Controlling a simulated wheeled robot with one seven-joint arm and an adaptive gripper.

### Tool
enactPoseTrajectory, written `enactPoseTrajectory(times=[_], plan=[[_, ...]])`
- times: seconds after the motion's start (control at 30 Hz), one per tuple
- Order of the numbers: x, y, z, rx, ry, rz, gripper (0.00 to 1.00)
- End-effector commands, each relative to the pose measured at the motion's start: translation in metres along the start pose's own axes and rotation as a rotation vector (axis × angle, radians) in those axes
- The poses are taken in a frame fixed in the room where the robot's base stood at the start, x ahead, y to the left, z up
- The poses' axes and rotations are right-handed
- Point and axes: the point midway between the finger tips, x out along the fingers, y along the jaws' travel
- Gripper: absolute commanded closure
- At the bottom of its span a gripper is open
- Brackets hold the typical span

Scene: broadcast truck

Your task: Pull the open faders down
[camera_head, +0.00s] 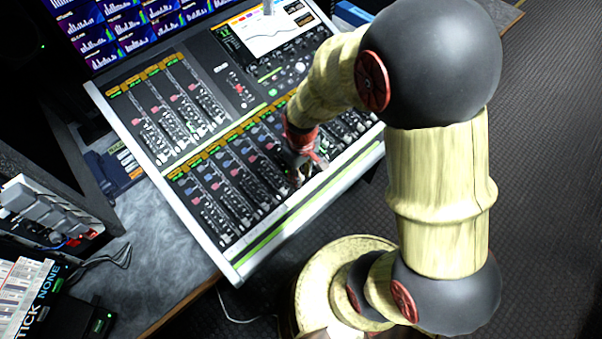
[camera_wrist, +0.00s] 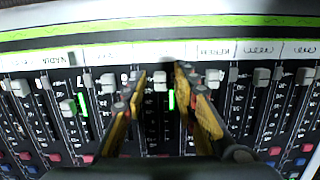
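The mixing console (camera_head: 232,262) fills the middle of the head view, with a lower bank of faders along its front. In the wrist view, the front edge is at the top. One fader cap (camera_wrist: 69,108) sits farther from that edge than its neighbours, beside a lit green bar (camera_wrist: 83,105). Another cap (camera_wrist: 160,82), also by a green light (camera_wrist: 171,100), is level with the rest of the row. My gripper (camera_wrist: 160,72) is open, its fingers either side of this cap with small gaps visible. In the head view my gripper (camera_head: 301,176) is over the front bank and hides some faders.
More fader caps stand close on both sides, such as the ones at left (camera_wrist: 107,84) and right (camera_wrist: 215,79). An upper fader bank (camera_head: 168,108) and a console screen (camera_head: 272,30) lie behind. Monitors (camera_head: 125,25) stand at the back left.

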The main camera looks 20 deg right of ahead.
Motion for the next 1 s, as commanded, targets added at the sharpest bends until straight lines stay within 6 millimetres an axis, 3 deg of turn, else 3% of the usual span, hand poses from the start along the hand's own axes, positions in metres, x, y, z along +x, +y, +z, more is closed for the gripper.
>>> enactPoseTrajectory(times=[0.37,0.8,1.0], plan=[[-0.007,0.000,-0.002,0.000,0.005,0.001,0.70],[-0.087,0.001,-0.002,0.000,0.006,0.002,0.70],[-0.112,0.000,-0.001,0.000,0.002,0.001,0.70]])
